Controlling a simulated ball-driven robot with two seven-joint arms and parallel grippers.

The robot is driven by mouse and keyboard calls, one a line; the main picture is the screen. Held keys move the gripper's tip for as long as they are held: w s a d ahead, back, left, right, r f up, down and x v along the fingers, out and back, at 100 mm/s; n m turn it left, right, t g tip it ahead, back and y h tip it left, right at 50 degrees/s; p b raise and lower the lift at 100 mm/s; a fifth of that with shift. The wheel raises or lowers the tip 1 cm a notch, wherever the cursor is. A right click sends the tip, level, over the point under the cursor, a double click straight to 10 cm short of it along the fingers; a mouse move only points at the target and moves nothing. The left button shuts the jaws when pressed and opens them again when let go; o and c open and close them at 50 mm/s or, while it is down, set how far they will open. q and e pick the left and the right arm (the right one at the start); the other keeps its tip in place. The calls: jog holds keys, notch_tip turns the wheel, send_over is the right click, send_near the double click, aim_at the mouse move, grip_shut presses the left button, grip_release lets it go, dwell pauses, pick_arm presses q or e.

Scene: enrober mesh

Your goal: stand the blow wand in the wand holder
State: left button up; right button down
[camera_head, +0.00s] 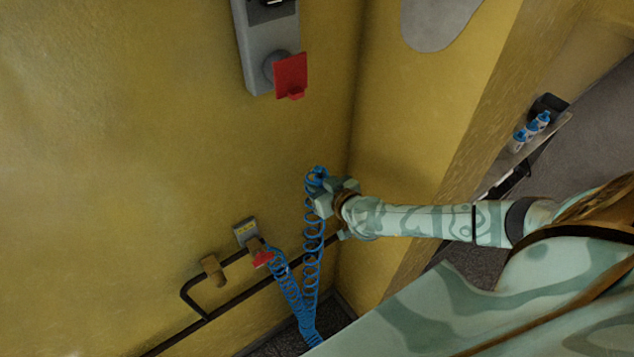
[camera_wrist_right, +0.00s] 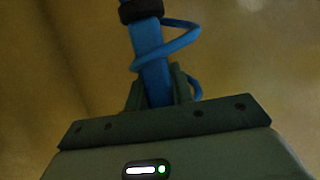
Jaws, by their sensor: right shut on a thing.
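The blow wand (camera_head: 317,172) is blue, with a coiled blue hose (camera_head: 313,235) hanging from it. My right gripper (camera_head: 322,190) is shut on the wand, close to the corner of the yellow walls. In the right wrist view the wand's blue body (camera_wrist_right: 150,45) rises between the fingers (camera_wrist_right: 156,88), with a black collar at the top and a hose loop beside it. I cannot pick out the wand holder in either view. My left gripper is not in view.
The hose runs down to the floor and up to a red-handled valve (camera_head: 262,259) on a dark wall pipe (camera_head: 232,291). A grey switch box (camera_head: 252,50) with a red flap is higher up. Blue-capped bottles (camera_head: 532,127) stand on a shelf at right.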

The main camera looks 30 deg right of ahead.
notch_tip(320, 180, down, 9)
jog(key=b, duration=0.5)
jog(key=shift+b, duration=0.4)
dwell(0.4)
dwell(0.4)
notch_tip(320, 180, down, 11)
jog(key=b, duration=0.7)
dwell(0.8)
jog(key=shift+r, duration=0.15)
jog(key=c, duration=1.1)
grip_release()
jog(key=shift+s, duration=0.15)
jog(key=p+v, duration=0.3)
jog(key=v, duration=1.3)
